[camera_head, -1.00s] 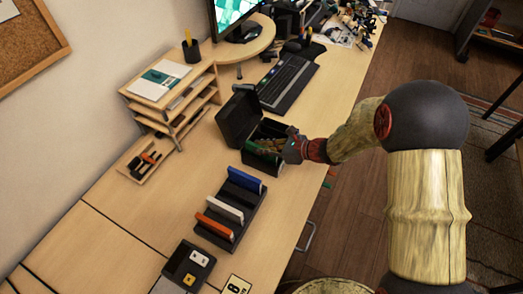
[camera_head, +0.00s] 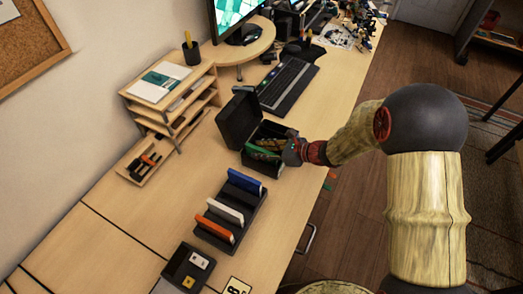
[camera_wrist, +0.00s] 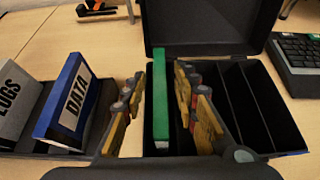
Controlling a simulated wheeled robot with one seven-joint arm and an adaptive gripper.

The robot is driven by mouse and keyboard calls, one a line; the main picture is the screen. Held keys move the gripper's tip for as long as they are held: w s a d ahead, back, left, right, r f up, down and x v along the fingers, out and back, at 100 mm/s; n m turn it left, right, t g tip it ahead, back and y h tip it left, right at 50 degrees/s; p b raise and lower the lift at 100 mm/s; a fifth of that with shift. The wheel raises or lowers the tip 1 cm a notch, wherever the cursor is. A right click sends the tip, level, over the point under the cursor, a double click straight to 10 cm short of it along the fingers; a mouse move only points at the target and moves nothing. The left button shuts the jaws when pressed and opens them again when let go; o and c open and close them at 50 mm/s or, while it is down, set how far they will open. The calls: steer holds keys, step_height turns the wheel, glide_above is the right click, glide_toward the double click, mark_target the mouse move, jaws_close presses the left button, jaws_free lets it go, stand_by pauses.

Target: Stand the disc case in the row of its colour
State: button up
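A green disc case (camera_wrist: 161,100) stands upright on edge at the left end of the open black box (camera_wrist: 287,131) in the wrist view. In the head view, the green case (camera_head: 258,156) is partly covered by my fingers. My gripper (camera_wrist: 158,88) has one finger on each side of the case, with gaps showing between, so it is open around it. In the head view, my gripper (camera_head: 272,148) is over the near part of the box. The box has several dark divided slots, with those to the right looking empty.
The raised box lid (camera_head: 238,118) stands at the back. A black rack (camera_head: 214,238) beside the box holds a blue case (camera_head: 245,182), a white case (camera_head: 226,210) and an orange case (camera_head: 215,228). A keyboard (camera_head: 288,84) lies beyond the box.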

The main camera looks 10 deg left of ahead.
steer(key=shift+r, duration=0.2)
steer(key=shift+d+r+p, duration=0.2)
steer(key=shift+d+p, duration=0.1)
steer(key=p+v, duration=0.3)
steer(key=v, duration=0.8)
steer(key=shift+p, duration=0.3)
steer(key=shift+s+d+r, duration=0.1)
steer(key=shift+s, duration=0.1)
steer(key=s+d+r+n+g+h, duration=0.3)
steer(key=s+r+n+h, duration=0.1)
steer(key=s+r+n, duration=0.85)
steer(key=s+d+r+n+t+h, duration=0.4)
steer(key=s+d+r+n+h, duration=0.3)
steer(key=d, duration=0.7)
steer(key=s+r+n, duration=0.2)
steer(key=s, duration=0.2)
steer(key=shift+d+r+t+h, duration=0.3)
steer(key=shift+r, duration=0.1)
